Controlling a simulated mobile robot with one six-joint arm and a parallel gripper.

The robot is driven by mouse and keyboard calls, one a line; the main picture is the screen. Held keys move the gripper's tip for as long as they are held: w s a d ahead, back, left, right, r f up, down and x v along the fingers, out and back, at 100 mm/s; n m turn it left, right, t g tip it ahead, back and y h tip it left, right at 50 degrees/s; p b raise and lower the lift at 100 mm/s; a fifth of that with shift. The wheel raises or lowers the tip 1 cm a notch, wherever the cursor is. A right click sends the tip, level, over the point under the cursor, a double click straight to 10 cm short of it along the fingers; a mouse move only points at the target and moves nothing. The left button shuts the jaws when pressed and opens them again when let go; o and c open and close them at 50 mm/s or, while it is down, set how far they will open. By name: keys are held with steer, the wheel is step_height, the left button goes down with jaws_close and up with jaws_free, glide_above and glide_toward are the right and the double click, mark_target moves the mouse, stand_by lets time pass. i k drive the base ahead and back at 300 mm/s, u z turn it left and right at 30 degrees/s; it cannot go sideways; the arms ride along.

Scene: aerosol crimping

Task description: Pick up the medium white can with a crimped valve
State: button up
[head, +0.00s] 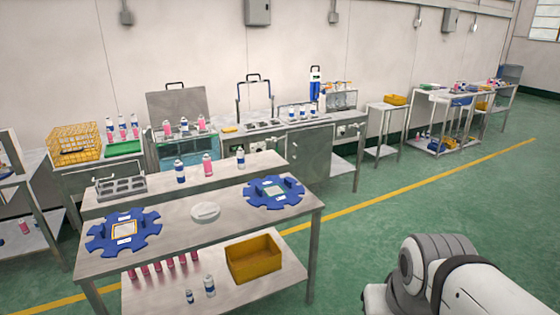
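Two white-and-blue cans stand upright on the raised rear shelf of the front table, one at the left (180,172) and one at the right (240,158). A pink-and-white can (207,166) stands between them. On the lower shelf stand a small white-and-blue can (189,297) and a taller white-and-blue can (210,287). More white-and-blue cans (302,112) stand on the back bench. The cans are too small here to tell which is medium or has a crimped valve. My arm shows at the bottom right; my gripper is out of view.
The front table (185,235) holds two blue star-shaped fixtures (124,240) (273,180) and a white round dish (205,211). A yellow bin (253,259) and a row of pink cans (168,266) are on its lower shelf. Green floor (400,210) is clear to the right.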

mark_target(240, 156)
steer(key=z, duration=0.6)
steer(key=i, duration=2.25)
steer(key=u, duration=2.05)
steer(key=i, duration=0.95)
steer(key=z, duration=0.05)
